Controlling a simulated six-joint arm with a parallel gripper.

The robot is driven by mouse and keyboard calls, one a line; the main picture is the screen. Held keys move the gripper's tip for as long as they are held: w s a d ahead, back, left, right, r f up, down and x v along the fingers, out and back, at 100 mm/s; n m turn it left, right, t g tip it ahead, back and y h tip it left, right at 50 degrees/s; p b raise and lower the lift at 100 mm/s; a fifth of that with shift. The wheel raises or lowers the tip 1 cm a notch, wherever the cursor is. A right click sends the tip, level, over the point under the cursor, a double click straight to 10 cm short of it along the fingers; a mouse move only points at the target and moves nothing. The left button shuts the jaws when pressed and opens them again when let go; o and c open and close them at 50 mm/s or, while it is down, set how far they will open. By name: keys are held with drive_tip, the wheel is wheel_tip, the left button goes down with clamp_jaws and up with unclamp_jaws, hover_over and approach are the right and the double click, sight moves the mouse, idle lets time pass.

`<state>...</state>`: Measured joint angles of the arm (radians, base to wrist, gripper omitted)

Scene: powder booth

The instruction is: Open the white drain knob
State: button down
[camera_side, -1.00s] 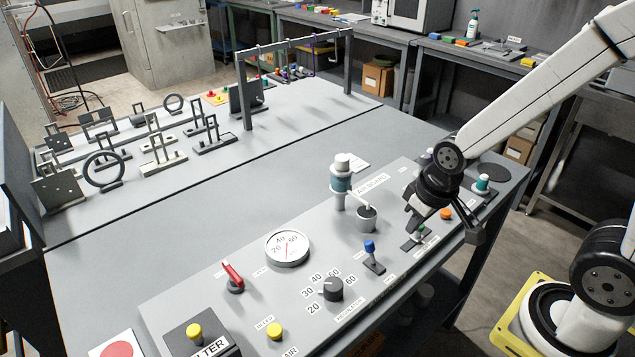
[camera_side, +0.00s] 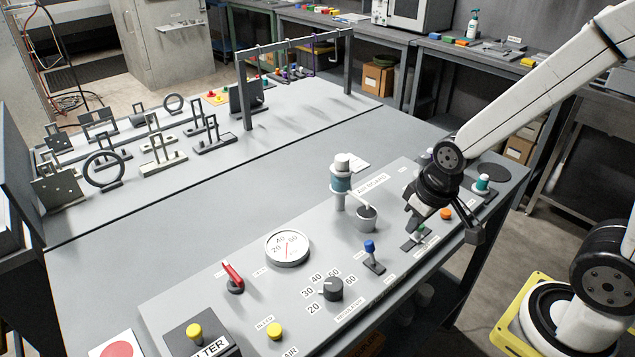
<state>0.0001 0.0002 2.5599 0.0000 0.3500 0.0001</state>
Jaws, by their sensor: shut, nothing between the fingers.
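I cannot tell for sure which part is the white drain knob. A small pale part (camera_side: 426,155) shows at the back of the panel, partly hidden behind my wrist. My gripper (camera_side: 414,214) is shut and empty, pointing down over the right part of the grey panel (camera_side: 215,315). Its tips are close above a small green-tipped lever (camera_side: 418,234); whether they touch it is unclear. An orange knob (camera_side: 446,214) sits just right of the gripper.
A blue-tipped lever (camera_side: 371,252), a black dial (camera_side: 333,289), a gauge (camera_side: 288,248) and a red lever (camera_side: 232,275) stand further left. A teal-topped part (camera_side: 482,183) stands right.

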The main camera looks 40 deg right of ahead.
drive_tip(key=c, duration=1.3)
unclamp_jaws()
drive_tip(key=o, duration=0.7)
drive_tip(key=shift+w+r, duration=0.1)
drive_tip(key=shift+w, duration=0.05)
drive_tip(key=o, duration=0.4)
drive_tip(key=shift+w+r, duration=0.1)
drive_tip(key=shift+w, duration=0.2)
drive_tip(key=shift+c, duration=0.2)
wheel_tip(320, 180, up, 11)
drive_tip(key=n+g, duration=0.2)
drive_tip(key=n, duration=0.9)
hover_over(343, 158)
drive_tip(key=shift+s+a+f, duration=0.1)
drive_tip(key=shift+s+f, duration=0.1)
drive_tip(key=shift+s, duration=0.25)
drive_tip(key=shift+w+r, duration=0.35)
drive_tip(key=shift+w, duration=0.05)
drive_tip(key=shift+w+f, duration=0.1)
drive_tip(key=shift+f, duration=3.85)
